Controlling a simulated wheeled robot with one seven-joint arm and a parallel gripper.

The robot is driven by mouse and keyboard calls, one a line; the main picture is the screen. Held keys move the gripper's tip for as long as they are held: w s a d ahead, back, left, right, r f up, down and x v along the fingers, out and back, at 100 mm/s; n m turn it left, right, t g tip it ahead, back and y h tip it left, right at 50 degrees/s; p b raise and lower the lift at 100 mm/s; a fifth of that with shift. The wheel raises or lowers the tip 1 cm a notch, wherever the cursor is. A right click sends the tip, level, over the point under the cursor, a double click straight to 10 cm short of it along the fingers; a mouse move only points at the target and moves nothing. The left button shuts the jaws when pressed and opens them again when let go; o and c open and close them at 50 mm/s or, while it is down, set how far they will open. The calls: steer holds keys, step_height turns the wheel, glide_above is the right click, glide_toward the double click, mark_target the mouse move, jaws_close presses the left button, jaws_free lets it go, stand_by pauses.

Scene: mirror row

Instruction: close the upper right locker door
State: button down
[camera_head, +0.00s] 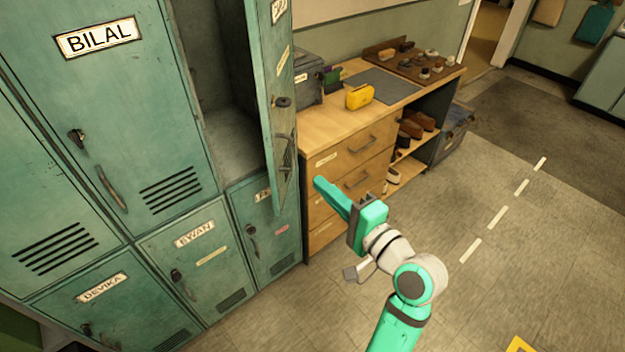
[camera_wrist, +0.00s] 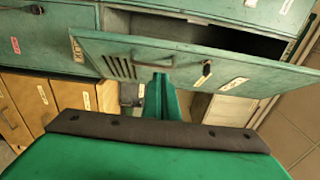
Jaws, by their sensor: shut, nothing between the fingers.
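The upper right locker door (camera_head: 282,110) is green and stands swung open toward me, seen nearly edge-on. Its lock, handle and vents face right. The locker's inside (camera_head: 235,150) shows empty in its visible lower part. In the wrist view the door (camera_wrist: 250,78) stretches across the top, with a dark gap behind it. My gripper (camera_head: 319,183) is shut and empty, just right of the door's lower end. In the wrist view its fingertips (camera_wrist: 160,77) overlap the door's face near the handle (camera_wrist: 138,60). I cannot tell whether they touch it.
Shut lockers stand left and below, including the BILAL door (camera_head: 100,110) and the EWAN door (camera_head: 200,250). A wooden drawer bench (camera_head: 350,165) stands behind my gripper, with a yellow object (camera_head: 360,96) on top. The floor (camera_head: 480,270) to the right is clear.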

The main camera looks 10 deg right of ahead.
glide_toward(274, 155)
steer(key=w+d, duration=0.2)
steer(key=w, duration=0.1)
steer(key=shift+w+a, duration=0.3)
steer(key=shift+a, duration=0.5)
steer(key=shift+w+a, duration=0.3)
steer(key=shift+a, duration=0.5)
steer(key=shift+w+a, duration=0.3)
steer(key=shift+a, duration=0.45)
steer(key=shift+w+f, duration=0.1)
steer(key=shift+w, duration=0.1)
